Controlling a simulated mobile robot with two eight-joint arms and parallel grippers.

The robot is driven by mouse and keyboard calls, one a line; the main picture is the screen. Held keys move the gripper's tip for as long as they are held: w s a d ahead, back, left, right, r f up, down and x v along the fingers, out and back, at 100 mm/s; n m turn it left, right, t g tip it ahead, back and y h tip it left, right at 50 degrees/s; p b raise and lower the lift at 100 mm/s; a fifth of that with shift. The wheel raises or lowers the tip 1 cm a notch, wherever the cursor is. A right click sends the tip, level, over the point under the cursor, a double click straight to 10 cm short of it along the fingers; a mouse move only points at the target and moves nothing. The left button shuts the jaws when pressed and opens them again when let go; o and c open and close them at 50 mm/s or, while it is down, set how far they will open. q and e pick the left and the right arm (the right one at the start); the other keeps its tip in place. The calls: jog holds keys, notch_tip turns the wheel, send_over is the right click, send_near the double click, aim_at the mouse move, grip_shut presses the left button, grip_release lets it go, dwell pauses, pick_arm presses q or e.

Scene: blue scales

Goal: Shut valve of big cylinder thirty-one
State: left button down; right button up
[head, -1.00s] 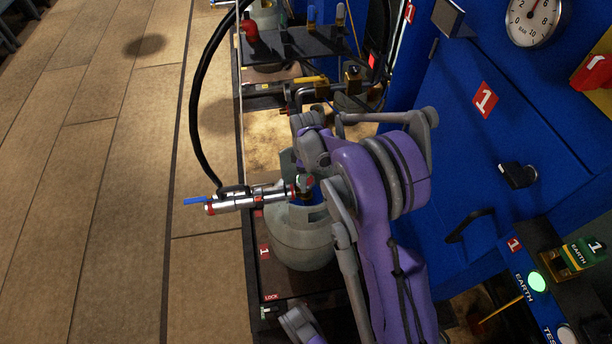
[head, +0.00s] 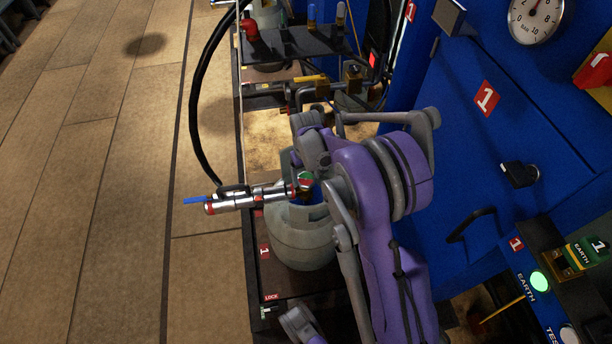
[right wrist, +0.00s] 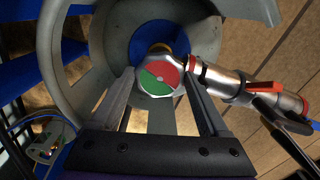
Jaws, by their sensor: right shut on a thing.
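The big grey cylinder (head: 300,250) stands upright on a dark rack beside a red label reading 1. Its valve knob (head: 306,180) has a red and green face, which shows clearly in the right wrist view (right wrist: 160,76). My right gripper (right wrist: 159,84) is shut on the knob, one finger on each side, above the cylinder's collar (right wrist: 90,45). In the head view my purple arm hides most of this gripper. My left gripper is not in view.
A black hose (head: 194,110) arcs up from the fitting. A blue cabinet (head: 540,120) with gauge, handle and switches stands close on the right. The floor at left is clear.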

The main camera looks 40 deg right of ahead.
aim_at(306, 179)
jog(key=m, duration=0.7)
jog(key=shift+b, duration=0.3)
jog(key=m, duration=0.6)
jog(key=shift+m+b, duration=0.3)
jog(key=shift+m, duration=0.1)
jog(key=o, duration=1.2)
jog(key=shift+o, duration=0.2)
notch_tip(306, 179, up, 11)
jog(key=p, duration=0.2)
jog(key=shift+p, duration=0.4)
jog(key=shift+f, duration=0.1)
